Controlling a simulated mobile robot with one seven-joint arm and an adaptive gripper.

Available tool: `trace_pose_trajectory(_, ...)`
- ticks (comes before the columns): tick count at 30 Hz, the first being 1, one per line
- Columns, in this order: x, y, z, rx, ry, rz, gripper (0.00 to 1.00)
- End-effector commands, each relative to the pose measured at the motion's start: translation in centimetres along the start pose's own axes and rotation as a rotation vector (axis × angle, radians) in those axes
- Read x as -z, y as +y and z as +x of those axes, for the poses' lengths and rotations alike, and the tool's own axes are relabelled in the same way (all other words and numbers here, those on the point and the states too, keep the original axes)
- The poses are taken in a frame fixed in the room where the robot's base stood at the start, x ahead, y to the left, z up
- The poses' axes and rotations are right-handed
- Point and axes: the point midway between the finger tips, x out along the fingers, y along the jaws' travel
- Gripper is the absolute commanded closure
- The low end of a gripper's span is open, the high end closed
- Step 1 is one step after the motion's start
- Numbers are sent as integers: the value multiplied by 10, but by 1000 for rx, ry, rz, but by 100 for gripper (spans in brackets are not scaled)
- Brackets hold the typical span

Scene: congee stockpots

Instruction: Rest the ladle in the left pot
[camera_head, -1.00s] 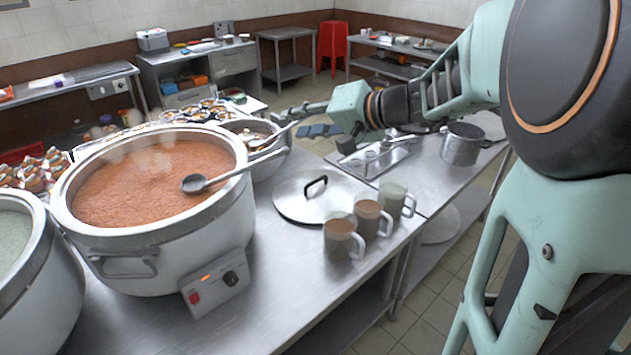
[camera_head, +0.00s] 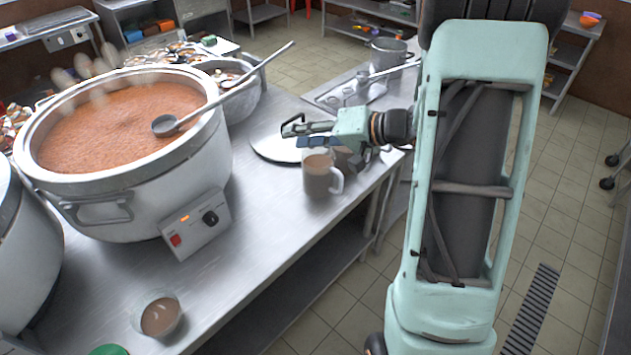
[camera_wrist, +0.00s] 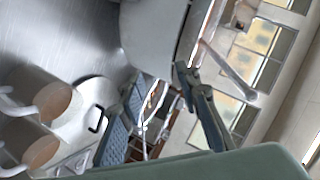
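The left pot (camera_head: 30,260) is a big pale pot cut off by the left edge of the head view; its contents are out of frame. Beside it stands a large pot (camera_head: 195,170) of orange-brown congee. A dark-bowled ladle (camera_head: 165,125) lies in that pot, its handle over the right rim. My gripper (camera_head: 296,134) is over the lid (camera_head: 262,147), right of the congee pot. Its fingers (camera_wrist: 160,115) are apart and empty in the wrist view.
Mugs (camera_head: 318,178) stand close below my gripper; they also show in the wrist view (camera_wrist: 45,100). A cup (camera_head: 160,315) and green object (camera_head: 108,350) are at the front. A lidless pot (camera_head: 388,52) stands on the right-hand counter. The counter's front middle is clear.

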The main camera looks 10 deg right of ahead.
Motion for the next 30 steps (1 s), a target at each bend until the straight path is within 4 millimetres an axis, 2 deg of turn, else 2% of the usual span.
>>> trace_pose_trajectory(1,-8,11,1,0,-4,6,70)
trace_pose_trajectory(6,-29,38,3,7,-14,12,70)
trace_pose_trajectory(15,-62,74,2,14,-24,17,70)
trace_pose_trajectory(21,-71,84,1,15,-25,18,70)
trace_pose_trajectory(30,-72,85,1,16,-25,17,70)
